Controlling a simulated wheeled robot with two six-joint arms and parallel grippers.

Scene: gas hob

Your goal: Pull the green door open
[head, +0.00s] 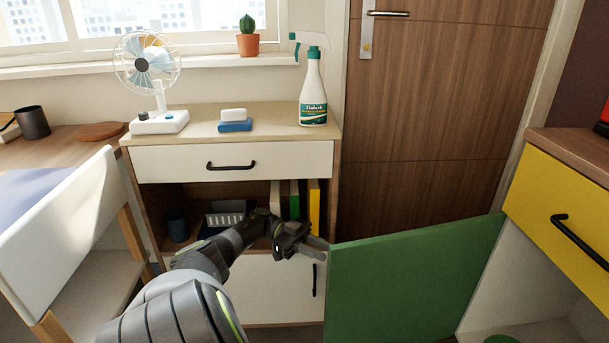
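The green door (415,285) is a flat panel standing out from the cabinet with the yellow drawer, at the right of the head view. It stands swung open, and white interior of that cabinet shows beside it. My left gripper (318,245) is at the door's free upper left corner, very close to its edge. I cannot tell whether it touches the door, or whether its fingers are open or shut. My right gripper is not in view.
A yellow drawer (565,205) with a black handle is above the cabinet opening (520,280). A wooden dresser (235,160) stands behind my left arm, with a fan (150,75) and spray bottle (313,95) on top. A white chair (65,225) is at the left.

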